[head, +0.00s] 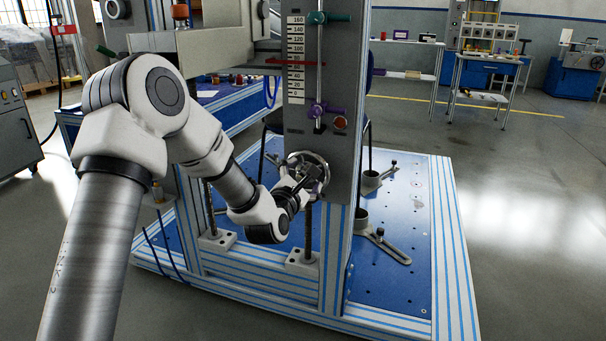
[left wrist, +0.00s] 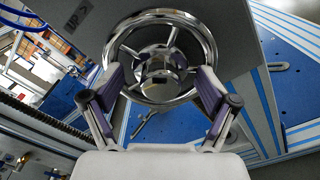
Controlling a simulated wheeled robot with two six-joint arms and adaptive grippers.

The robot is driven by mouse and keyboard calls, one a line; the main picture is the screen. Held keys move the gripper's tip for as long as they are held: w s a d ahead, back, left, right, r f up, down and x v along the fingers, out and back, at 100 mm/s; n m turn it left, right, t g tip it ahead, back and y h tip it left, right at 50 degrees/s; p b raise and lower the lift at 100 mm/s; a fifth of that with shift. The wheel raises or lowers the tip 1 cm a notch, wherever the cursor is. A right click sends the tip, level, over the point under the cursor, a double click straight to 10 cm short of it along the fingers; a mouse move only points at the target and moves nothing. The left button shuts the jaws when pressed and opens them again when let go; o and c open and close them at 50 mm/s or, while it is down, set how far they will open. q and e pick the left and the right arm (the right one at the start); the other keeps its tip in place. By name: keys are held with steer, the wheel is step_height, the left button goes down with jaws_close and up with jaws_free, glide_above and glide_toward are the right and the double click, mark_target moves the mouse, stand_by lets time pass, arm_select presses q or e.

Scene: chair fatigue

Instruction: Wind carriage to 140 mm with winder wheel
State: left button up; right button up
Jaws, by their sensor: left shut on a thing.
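The chrome winder wheel (head: 318,158) is on the lower front of the grey upright. In the left wrist view the wheel (left wrist: 205,35) fills the upper middle, with spokes and a round hub. My left gripper (head: 308,178) is at the wheel; in the left wrist view its two purple-padded fingers (left wrist: 160,78) are closed on either side of the hub. A white scale (head: 296,30) runs up the upright. A red pointer (head: 288,62) crosses it below the 100 mark; the exact reading is too small to tell. The carriage (head: 205,48) is at the pointer's left. My right gripper is out of view.
A teal handle (head: 330,17) and a purple clamp (head: 325,109) sit on a rod beside the scale. Clamps (head: 378,238) stand on the blue perforated base plate (head: 405,215). The floor at right is clear.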

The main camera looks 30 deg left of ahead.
arm_select(q)
steer(key=m, duration=0.2)
steer(key=r+m+p, duration=0.1)
steer(key=shift+w+m+p, duration=0.15)
steer(key=shift+m+p, duration=0.15)
steer(key=shift+m, duration=0.9)
steer(key=shift+f+m, duration=0.15)
steer(key=shift+m, duration=0.15)
steer(key=m+p, duration=0.1)
steer(key=m, duration=0.1)
steer(key=m+p, duration=0.1)
steer(key=m, duration=0.1)
steer(key=shift+r+p, duration=0.25)
steer(key=shift+p, duration=0.05)
steer(key=shift+m, duration=0.7)
steer(key=shift+f+m, duration=0.15)
steer(key=shift+m, duration=0.25)
steer(key=shift+f, duration=0.1)
steer(key=shift+p, duration=0.3)
